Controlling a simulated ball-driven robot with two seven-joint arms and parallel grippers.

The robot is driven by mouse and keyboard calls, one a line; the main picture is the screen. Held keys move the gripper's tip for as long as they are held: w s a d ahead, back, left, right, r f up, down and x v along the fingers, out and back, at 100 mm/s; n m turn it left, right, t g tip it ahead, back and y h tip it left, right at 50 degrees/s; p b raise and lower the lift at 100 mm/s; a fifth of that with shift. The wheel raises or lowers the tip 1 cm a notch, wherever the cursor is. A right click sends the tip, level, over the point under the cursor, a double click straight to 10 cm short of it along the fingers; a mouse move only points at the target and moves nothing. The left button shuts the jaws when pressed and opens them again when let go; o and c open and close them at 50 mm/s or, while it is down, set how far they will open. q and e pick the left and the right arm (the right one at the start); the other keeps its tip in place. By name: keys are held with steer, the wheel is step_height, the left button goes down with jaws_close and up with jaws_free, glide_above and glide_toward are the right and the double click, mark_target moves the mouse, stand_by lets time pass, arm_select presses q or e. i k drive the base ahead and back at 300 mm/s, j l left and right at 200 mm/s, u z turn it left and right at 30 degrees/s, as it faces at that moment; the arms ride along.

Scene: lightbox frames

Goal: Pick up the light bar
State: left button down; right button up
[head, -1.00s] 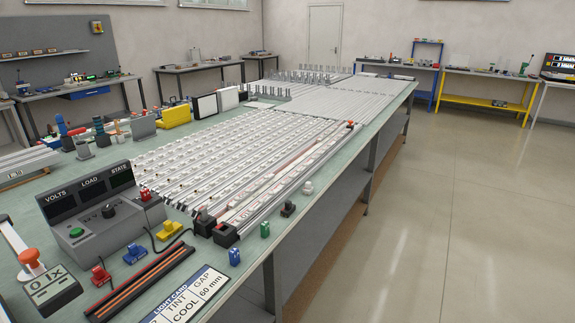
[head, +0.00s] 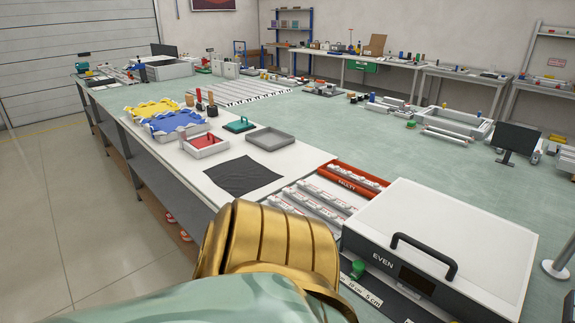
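Several white light bars (head: 318,205) lie side by side on the bench, just left of the white box marked EVEN. A red strip marked MULTI (head: 352,180) lies at their far end. Part of my own arm, gold and pale green, fills the bottom middle and hides the near bench edge. Neither gripper is in view. I cannot tell which bar the task means.
The EVEN box (head: 455,235) with a black handle stands at the right. A black cloth (head: 243,176), a white tray with a red block (head: 203,145) and a grey tray (head: 270,138) lie beyond my arm. Open floor (head: 45,210) is at the left. The green bench top (head: 400,140) is partly clear.

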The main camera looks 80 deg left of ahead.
mark_target(333, 218)
steer(key=j+u, duration=0.1)
steer(key=u, duration=2.4)
